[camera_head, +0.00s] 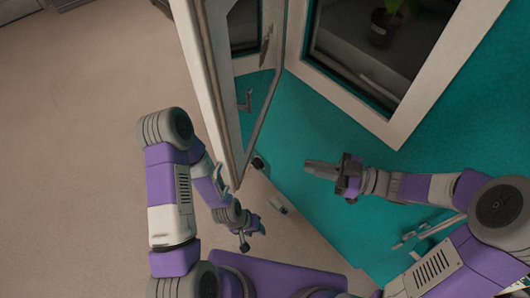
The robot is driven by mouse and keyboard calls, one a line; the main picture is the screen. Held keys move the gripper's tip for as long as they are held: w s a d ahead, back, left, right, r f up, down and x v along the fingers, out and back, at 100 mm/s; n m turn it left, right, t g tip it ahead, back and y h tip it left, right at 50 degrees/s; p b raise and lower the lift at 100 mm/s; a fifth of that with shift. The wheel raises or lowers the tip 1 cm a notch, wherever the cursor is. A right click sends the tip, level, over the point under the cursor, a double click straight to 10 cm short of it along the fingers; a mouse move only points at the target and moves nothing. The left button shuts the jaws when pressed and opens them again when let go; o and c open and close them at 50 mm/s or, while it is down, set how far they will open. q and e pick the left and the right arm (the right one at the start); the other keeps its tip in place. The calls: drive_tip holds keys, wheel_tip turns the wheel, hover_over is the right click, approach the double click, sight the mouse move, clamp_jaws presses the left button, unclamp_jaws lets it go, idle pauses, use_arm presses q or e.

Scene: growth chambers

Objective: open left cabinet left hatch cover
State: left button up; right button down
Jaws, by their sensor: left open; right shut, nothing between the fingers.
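The teal cabinet (310,110) fills the right half of the head view. A white-framed hatch cover (217,85) with a glass pane stands out from its front at an angle, swung open. A small handle (246,100) shows at the pane. My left gripper (252,237) is open and empty, below the cover's lower end and apart from it. My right gripper (312,168) is shut and empty, in front of the teal panel to the right of the cover. Whether it touches the panel I cannot tell.
A white-framed window (397,128) on the cabinet shows a potted plant (385,25) behind it. Small dark and pale fittings (278,205) sit along the cabinet's lower edge. A bar handle (428,232) is near my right arm. The brown floor (70,130) at left is clear.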

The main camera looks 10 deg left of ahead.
drive_tip(key=w+a, duration=0.1)
drive_tip(key=a, duration=1.2)
